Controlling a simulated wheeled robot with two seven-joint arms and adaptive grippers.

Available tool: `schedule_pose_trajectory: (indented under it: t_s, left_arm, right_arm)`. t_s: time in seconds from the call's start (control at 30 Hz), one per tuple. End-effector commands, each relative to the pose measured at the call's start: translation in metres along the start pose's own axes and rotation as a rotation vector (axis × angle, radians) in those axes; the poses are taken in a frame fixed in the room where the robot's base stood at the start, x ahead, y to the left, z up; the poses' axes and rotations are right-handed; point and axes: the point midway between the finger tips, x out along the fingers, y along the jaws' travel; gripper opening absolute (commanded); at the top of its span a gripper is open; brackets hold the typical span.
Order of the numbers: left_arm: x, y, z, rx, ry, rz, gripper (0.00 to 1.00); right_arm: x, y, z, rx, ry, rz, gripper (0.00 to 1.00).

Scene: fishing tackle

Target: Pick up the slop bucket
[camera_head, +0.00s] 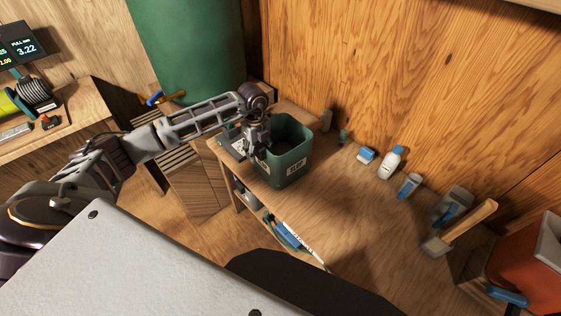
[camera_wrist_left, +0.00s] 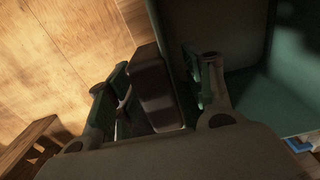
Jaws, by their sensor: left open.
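The slop bucket (camera_head: 296,167) is a dark green square bucket with a white label reading SLOP. It stands upright on the wooden bench, open at the top. My left gripper (camera_head: 257,150) points down at the bucket's left side. In the left wrist view, the fingers (camera_wrist_left: 160,85) are apart, with a dark block between them; I cannot tell whether it belongs to the bucket. The right finger overlaps the bucket (camera_wrist_left: 285,95) in that view. Contact with the bucket cannot be made out. My right gripper is not in view.
Small bottles, including a white one (camera_head: 391,162), stand along the wall right of the bucket. A wooden-handled tool (camera_head: 465,228) and a red container (camera_head: 535,265) are at the far right. A large green barrel (camera_head: 188,50) stands behind my left arm. The bench's middle is clear.

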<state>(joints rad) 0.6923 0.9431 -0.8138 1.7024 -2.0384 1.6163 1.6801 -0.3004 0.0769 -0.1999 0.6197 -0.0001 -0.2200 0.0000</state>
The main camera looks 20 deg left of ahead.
Motion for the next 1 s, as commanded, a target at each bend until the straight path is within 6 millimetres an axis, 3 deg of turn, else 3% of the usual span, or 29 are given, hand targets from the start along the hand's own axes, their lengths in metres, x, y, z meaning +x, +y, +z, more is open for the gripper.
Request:
schedule_pose_trajectory:
  t_s: [0.13,0.5,1.0]
  left_arm:
    - [-0.0003,-0.0001,-0.0001,0.000,0.000,0.000,0.49]
    - [-0.0004,-0.0001,-0.0001,0.000,0.000,0.000,0.02]
    - [-0.0022,-0.0013,0.0004,0.000,-0.001,-0.005,0.00]
  right_arm:
    - [0.0000,0.0023,0.0005,-0.001,-0.001,0.002,0.40]
    - [-0.0001,0.0053,0.0010,-0.002,-0.001,0.005,0.40]
    - [-0.0001,0.0041,0.0005,-0.002,0.000,0.004,0.40]
